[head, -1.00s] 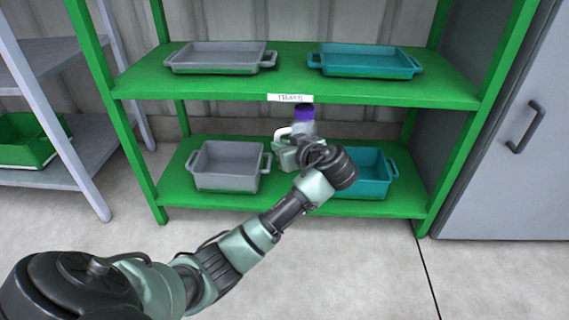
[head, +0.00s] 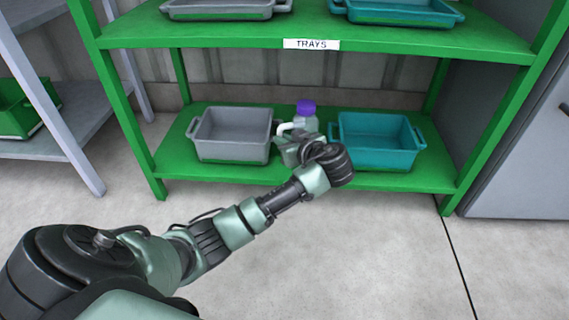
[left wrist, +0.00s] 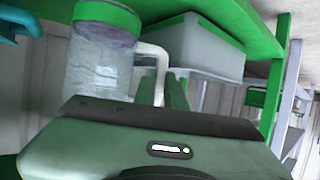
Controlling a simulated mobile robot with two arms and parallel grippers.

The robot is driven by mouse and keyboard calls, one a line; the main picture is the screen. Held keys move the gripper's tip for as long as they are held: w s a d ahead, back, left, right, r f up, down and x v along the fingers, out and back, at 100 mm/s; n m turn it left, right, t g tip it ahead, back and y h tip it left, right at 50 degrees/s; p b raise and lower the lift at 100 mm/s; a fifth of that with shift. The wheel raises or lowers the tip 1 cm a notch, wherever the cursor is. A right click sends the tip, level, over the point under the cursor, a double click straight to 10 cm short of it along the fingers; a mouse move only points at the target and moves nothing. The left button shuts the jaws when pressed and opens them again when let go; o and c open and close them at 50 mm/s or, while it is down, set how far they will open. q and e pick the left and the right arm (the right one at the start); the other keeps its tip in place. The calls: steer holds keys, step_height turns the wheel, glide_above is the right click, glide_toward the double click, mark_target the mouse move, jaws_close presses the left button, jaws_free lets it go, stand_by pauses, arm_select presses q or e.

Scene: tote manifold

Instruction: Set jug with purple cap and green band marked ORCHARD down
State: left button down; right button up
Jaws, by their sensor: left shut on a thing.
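The jug (head: 305,123) has a purple cap (head: 306,107) and stands upright between a grey and a teal tote at the lower green shelf (head: 178,160). My left gripper (head: 292,146) is in front of it, shut on its white handle. The left wrist view shows the clear jug (left wrist: 97,65), its green band (left wrist: 107,14) and the handle (left wrist: 154,60) between the two fingers (left wrist: 162,88). The ORCHARD marking is not readable. The jug's base is hidden in the head view, so I cannot tell whether it touches the shelf. My right gripper is not in view.
The grey tote (head: 233,151) is left of the jug and the teal tote (head: 378,158) right. Above is a shelf labelled TRAYS (head: 311,44), holding a grey tray (head: 226,12) and a teal tray (head: 397,14). A green bin (head: 27,111) sits on the left rack.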

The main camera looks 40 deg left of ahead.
arm_select(q)
step_height(320, 180, down, 5)
steer(key=b, duration=0.3)
steer(key=shift+r, duration=0.1)
steer(key=c, duration=1.5)
jaws_free()
